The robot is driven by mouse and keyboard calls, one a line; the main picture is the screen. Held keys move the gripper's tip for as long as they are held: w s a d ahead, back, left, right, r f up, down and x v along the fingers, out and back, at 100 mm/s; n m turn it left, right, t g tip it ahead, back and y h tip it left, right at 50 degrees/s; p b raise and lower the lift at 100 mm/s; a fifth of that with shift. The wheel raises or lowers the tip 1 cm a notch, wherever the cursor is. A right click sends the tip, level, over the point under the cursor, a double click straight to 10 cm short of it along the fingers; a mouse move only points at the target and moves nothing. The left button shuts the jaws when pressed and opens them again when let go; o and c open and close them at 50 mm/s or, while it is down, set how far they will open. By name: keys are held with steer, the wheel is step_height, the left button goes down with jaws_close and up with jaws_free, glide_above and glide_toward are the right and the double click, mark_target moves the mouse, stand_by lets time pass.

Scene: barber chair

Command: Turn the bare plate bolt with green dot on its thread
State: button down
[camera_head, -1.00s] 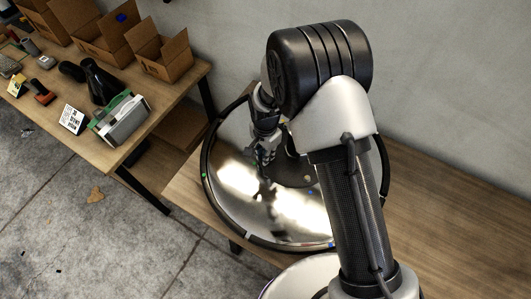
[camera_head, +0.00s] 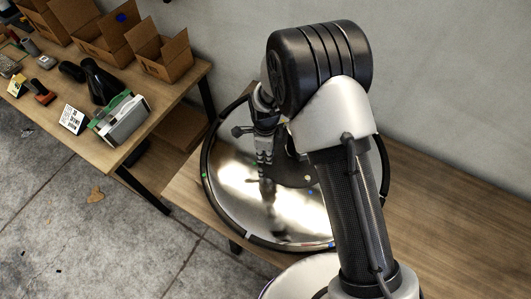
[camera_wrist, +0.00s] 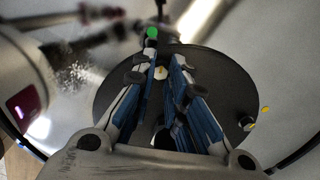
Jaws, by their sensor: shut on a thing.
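The dark round plate (camera_wrist: 115,85) fills the middle of the wrist view and sits on the shiny round chair base. My gripper (camera_wrist: 160,48) reaches over it with its two blue-sided fingers converging at the plate's far edge. The green-dotted bolt (camera_wrist: 152,33) shows its green dot right at the fingertips. The fingers are shut on it and hide most of its body. In the head view my gripper (camera_head: 264,158) points down at the left side of the dark plate (camera_head: 290,175), and the bolt is too small to make out.
The shiny base (camera_head: 235,200) has a black rim and lies on a wooden table (camera_head: 440,220). Another table (camera_head: 150,130) at left holds boxes and tools.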

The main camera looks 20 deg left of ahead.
steer(key=shift+m, duration=2.1)
steer(key=c, duration=1.5)
jaws_free()
steer(key=shift+c, duration=0.2)
step_height(320, 180, up, 12)
